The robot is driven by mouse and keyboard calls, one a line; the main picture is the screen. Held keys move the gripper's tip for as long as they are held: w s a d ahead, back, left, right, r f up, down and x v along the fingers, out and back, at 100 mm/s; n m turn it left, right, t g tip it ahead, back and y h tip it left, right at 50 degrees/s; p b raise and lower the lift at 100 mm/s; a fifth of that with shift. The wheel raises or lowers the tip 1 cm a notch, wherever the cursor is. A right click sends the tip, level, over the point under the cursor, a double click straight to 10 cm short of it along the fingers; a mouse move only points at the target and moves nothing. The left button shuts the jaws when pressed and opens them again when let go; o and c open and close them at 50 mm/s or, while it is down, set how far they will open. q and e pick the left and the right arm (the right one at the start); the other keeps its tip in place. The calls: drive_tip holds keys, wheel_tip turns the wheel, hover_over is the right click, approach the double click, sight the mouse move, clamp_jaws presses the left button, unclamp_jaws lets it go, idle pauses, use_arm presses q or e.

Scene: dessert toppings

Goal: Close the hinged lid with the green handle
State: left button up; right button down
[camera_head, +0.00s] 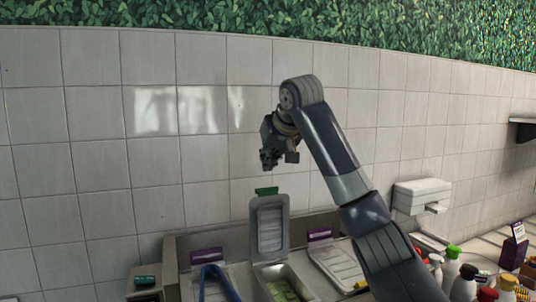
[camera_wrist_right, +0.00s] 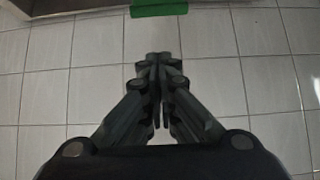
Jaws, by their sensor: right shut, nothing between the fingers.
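The hinged lid (camera_head: 270,225) stands open and upright at the back of its metal bin. Its green handle (camera_head: 266,191) is at the top edge. The bin below (camera_head: 283,285) is open and holds something green. My right gripper (camera_head: 268,165) is above the handle, apart from it, with the tiled wall behind. In the right wrist view its fingers (camera_wrist_right: 160,60) are together and empty, and the green handle (camera_wrist_right: 159,8) shows at the top edge. My left gripper is not in view.
Several bottles (camera_head: 453,266) stand at the lower right. A white wall dispenser (camera_head: 422,194) hangs behind my arm.

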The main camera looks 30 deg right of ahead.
drive_tip(key=f+p, duration=0.2)
drive_tip(key=w+f+p, duration=0.1)
drive_tip(key=f+p, duration=0.1)
drive_tip(key=f, duration=0.1)
drive_tip(key=shift+w+d+f, duration=0.15)
drive_tip(key=shift+w+d, duration=0.05)
idle(0.4)
drive_tip(key=shift+s, duration=0.1)
